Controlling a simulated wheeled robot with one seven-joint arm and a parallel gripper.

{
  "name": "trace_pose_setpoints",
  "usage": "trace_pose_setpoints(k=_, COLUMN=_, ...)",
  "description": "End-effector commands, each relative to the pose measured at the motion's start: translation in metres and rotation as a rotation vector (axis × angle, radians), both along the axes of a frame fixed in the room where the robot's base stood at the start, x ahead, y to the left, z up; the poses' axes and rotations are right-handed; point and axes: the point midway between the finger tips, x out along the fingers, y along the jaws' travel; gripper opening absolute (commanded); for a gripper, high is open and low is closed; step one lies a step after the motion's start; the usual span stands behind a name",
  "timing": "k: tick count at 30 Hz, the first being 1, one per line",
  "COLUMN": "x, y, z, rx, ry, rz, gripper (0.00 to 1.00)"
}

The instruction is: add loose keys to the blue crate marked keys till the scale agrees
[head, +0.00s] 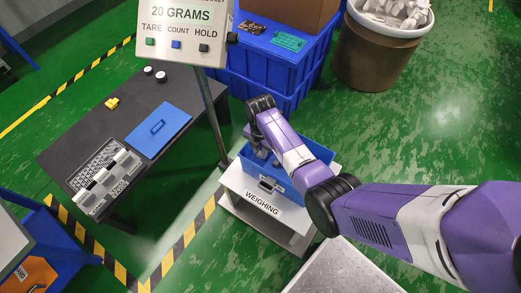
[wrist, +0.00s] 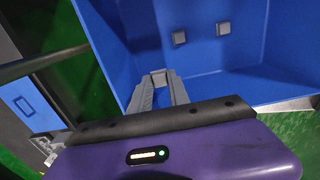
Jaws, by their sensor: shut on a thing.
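The blue crate (head: 318,150) stands on the white stand labelled WEIGHING (head: 262,201). It fills much of the wrist view (wrist: 130,48), where two loose grey keys, one (wrist: 179,38) and another (wrist: 223,29), lie apart on its floor. My gripper (wrist: 158,82) is shut on a small grey key (wrist: 158,76) held between its fingertips, over the crate's near side. In the head view my gripper (head: 264,153) reaches into the crate's opening, and the arm hides part of it. The scale display (head: 181,16) reads 20 GRAMS.
A dark table (head: 70,150) at left holds a keyboard (head: 95,166), a tray of pale pieces (head: 108,182), a blue panel (head: 158,129) and a yellow piece (head: 112,103). The display post (head: 214,117) stands close left of the crate. Blue bins (head: 265,68) stand behind.

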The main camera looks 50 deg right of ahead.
Motion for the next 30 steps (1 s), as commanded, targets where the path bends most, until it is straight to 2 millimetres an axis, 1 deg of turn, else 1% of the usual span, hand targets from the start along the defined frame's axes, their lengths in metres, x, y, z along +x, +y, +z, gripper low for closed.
trace_pose_setpoints(k=1, x=0.000, y=0.000, z=-0.004, rx=0.000, ry=0.000, rz=0.000, gripper=0.00)
trace_pose_setpoints(k=24, x=0.000, y=0.000, z=-0.039, rx=0.000, ry=0.000, rz=0.000, gripper=0.00)
trace_pose_setpoints(k=30, x=0.000, y=0.000, z=-0.043, rx=0.000, ry=0.000, rz=0.000, gripper=0.00)
